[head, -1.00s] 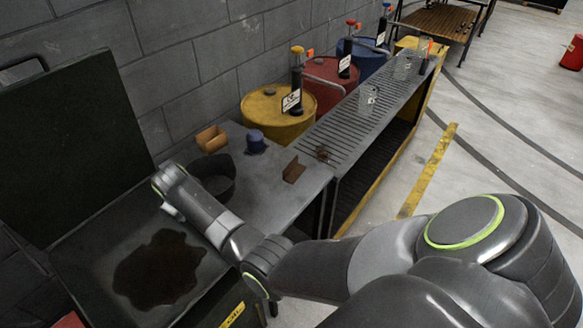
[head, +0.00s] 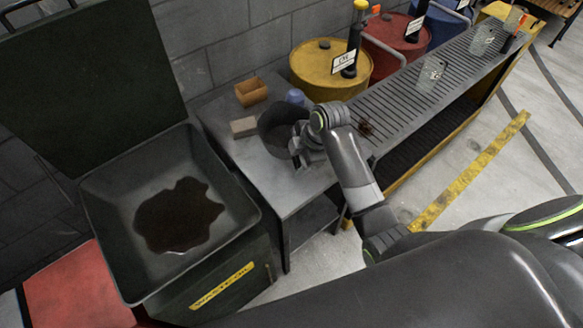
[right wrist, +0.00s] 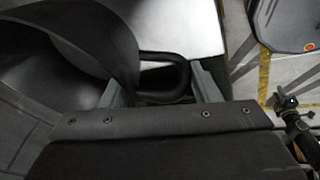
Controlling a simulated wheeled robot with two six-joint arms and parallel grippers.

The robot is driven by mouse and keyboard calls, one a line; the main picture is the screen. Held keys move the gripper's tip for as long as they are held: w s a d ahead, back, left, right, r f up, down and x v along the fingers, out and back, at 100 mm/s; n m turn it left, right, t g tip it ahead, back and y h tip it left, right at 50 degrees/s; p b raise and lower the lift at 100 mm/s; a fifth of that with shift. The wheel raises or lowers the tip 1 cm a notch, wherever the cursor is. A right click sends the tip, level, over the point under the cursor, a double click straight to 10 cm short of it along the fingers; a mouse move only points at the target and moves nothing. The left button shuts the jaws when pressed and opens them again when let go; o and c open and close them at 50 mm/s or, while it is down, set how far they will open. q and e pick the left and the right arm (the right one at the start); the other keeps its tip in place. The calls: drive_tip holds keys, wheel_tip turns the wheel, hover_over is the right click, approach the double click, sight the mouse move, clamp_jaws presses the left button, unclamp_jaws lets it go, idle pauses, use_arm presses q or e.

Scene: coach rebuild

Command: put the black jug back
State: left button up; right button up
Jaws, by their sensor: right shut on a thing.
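The black jug (head: 278,128) is at the grey side table, beside the yellow drum, with its mouth facing up. I cannot tell whether its base touches the tabletop. My right gripper (head: 303,152) is at the jug's right side, shut on its handle. In the right wrist view, the looped handle (right wrist: 178,72) lies between the fingers of the gripper (right wrist: 163,92), and the dark jug body (right wrist: 75,45) fills the upper left. My left gripper is not in view.
An open orange-brown box (head: 251,92), a grey block (head: 243,127) and a blue object (head: 295,97) stand close around the jug. The open waste oil bin (head: 250,215) with a dark puddle is at left. A slatted bench (head: 400,105) with glass jars runs right.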

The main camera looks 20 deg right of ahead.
wheel_tip(320, 180, down, 9)
drive_tip(key=shift+f+p, duration=0.1)
drive_tip(key=shift+p, duration=0.2)
drive_tip(key=o, duration=1.3)
drive_tip(key=shift+f, duration=0.1)
drive_tip(key=v, duration=1.2)
